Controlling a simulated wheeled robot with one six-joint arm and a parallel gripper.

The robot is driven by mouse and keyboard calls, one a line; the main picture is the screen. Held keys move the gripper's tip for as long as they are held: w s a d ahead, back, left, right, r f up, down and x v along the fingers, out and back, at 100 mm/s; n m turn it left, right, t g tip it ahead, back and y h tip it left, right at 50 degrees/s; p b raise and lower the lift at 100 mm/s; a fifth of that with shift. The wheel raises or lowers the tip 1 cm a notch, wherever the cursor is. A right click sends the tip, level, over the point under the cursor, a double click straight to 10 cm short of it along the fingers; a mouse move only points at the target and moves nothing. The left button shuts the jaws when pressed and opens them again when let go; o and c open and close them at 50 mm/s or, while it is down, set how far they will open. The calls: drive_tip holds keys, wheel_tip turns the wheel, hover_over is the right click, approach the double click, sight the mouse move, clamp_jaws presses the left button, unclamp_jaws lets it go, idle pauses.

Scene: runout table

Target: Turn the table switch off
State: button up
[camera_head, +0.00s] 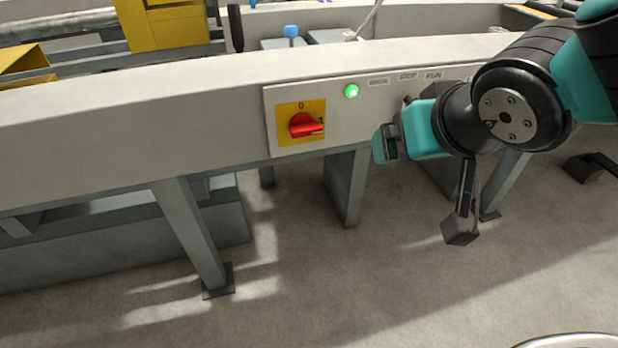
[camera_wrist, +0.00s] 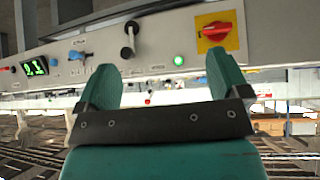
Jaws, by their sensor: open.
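The table switch is a red rotary knob (camera_head: 306,126) on a yellow plate (camera_head: 287,109) on the front panel. In the head view its handle points right, toward the 1 mark, with a 0 above. The switch (camera_wrist: 217,32) also shows at the top right of the wrist view, just beyond the right finger. My gripper (camera_head: 385,145) is right of the switch and apart from it. Its teal fingers (camera_wrist: 163,82) are spread open in the wrist view with nothing held between them. The lower panel edge is partly hidden by the fingers.
A green lamp (camera_head: 351,91) glows right of the switch. A black-knobbed lever (camera_wrist: 128,40), a blue control (camera_wrist: 77,55) and a green display (camera_wrist: 35,67) share the panel. Table legs (camera_head: 346,187) stand below; the floor in front is open.

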drive_tip(key=w+a+f+t+y+b, duration=0.15)
drive_tip(key=a+f+t+b, duration=0.3)
drive_tip(key=f+b, duration=0.75)
drive_tip(key=n+t+y, duration=0.1)
drive_tip(key=t+y, duration=0.2)
drive_tip(key=t, duration=0.2)
approach(308, 134)
drive_tip(key=shift+h, duration=0.25)
drive_tip(key=p+x, duration=0.7)
drive_tip(key=x, duration=0.2)
drive_tip(key=shift+w+a+r+p, duration=0.15)
drive_tip(key=shift+w+a+p, duration=0.05)
drive_tip(key=shift+p, duration=0.1)
drive_tip(key=shift+c, duration=0.2)
drive_tip(key=shift+n, duration=0.3)
drive_tip(key=c, duration=0.9)
